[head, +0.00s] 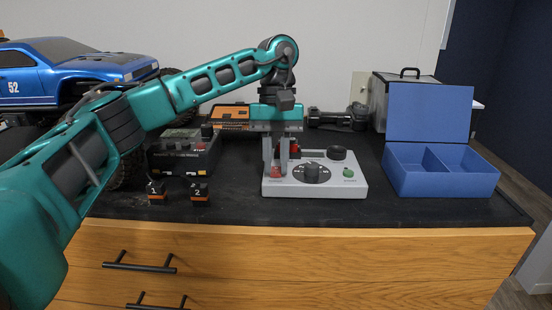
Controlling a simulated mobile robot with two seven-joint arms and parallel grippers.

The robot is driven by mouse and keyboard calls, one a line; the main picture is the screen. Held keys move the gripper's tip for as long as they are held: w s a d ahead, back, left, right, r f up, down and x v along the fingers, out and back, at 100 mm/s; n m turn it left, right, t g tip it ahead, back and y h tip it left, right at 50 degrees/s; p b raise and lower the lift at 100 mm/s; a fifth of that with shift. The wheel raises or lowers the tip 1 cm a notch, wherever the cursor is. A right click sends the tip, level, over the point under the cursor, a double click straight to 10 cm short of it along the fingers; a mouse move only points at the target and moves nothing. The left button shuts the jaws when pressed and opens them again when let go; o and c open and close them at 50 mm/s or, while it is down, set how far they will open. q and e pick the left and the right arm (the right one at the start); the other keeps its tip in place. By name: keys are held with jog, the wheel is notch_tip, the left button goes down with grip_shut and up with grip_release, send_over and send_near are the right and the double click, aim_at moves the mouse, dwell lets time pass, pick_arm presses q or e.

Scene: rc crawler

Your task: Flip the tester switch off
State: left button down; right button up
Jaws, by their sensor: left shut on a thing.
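The tester (343,189) is a light grey box with dials on the black worktop, right of centre. It has a dark dial (312,173) in the middle, a black knob (337,153) at the back and a green button (348,173) at the right. My left gripper (276,168) points straight down at the tester's left end. Its fingers are closed on a small red part there, which looks like the tester switch (276,172). The fingers partly hide it, so I cannot tell its position. My right gripper is not in view.
A blue open case (441,180) with compartments stands at the right. A dark charger-like box (183,158) and two small numbered batteries (156,193) (200,193) are at the left. The blue truck (70,72) is behind my left arm. An orange-topped case (230,115) stands behind.

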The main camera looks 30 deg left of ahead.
aim_at(277, 167)
pick_arm(q)
jog(key=c, duration=1)
grip_release()
jog(key=v, duration=1.3)
jog(key=shift+d, duration=0.1)
